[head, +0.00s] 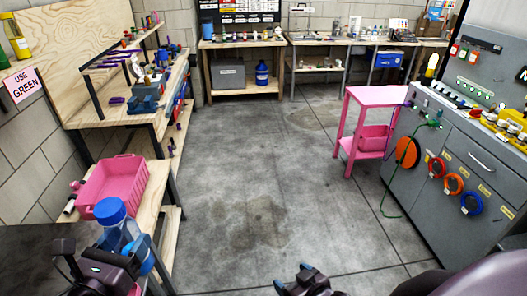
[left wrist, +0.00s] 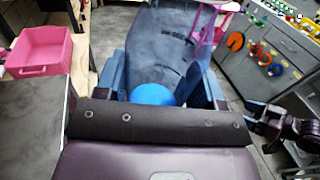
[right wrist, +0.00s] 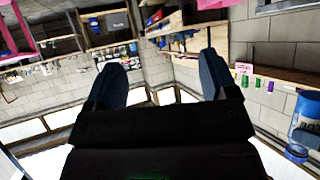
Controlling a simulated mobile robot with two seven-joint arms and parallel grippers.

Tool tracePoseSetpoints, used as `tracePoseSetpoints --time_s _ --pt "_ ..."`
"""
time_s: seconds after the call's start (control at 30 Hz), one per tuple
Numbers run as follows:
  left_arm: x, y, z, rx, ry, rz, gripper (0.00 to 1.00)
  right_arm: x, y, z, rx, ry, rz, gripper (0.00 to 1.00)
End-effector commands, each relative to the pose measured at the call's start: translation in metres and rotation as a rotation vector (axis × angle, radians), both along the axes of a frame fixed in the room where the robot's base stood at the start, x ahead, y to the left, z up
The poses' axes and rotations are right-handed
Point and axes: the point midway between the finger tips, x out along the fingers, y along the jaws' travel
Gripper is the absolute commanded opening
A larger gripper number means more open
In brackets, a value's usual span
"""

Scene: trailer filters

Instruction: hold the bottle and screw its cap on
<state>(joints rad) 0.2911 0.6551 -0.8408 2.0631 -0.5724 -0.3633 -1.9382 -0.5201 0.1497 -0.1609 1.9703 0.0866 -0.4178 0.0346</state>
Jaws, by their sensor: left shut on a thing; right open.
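The clear bottle (head: 122,234) with its blue cap (head: 112,209) stands roughly upright at the lower left of the head view. The cap sits on its top; whether it is tight I cannot tell. My left gripper (head: 128,258) is shut on the bottle, its blue fingers on both sides. In the left wrist view, the translucent bottle body (left wrist: 160,60) stretches upward, with a round blue part (left wrist: 152,95) between the fingers. My right gripper (head: 296,284) is open and empty at the bottom middle, well apart from the bottle. Its spread fingers (right wrist: 160,82) show in the right wrist view.
A pink bin (head: 112,186) lies on the wooden bench just behind the bottle. A dark tabletop (head: 45,238) is at the lower left. A pink stand (head: 373,94) and grey cabinet (head: 455,140) are at right. The concrete floor between is clear.

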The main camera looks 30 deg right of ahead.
Motion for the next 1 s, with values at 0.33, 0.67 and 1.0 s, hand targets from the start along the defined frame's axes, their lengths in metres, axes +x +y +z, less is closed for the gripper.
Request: tracePoseSetpoints --time_s 0.33,0.67,1.0 --pt "0.000 0.000 0.001 -0.001 -0.001 0.000 0.00 -0.037 -0.015 -0.011 -0.113 0.013 -0.004 0.79" --pt "0.000 0.000 0.001 -0.001 -0.002 -0.001 0.00 -0.037 -0.015 -0.011 -0.113 0.013 -0.004 0.79" --pt "-0.001 0.002 0.001 -0.001 0.001 0.003 0.00 -0.037 -0.015 -0.009 -0.112 0.014 -0.004 0.79"
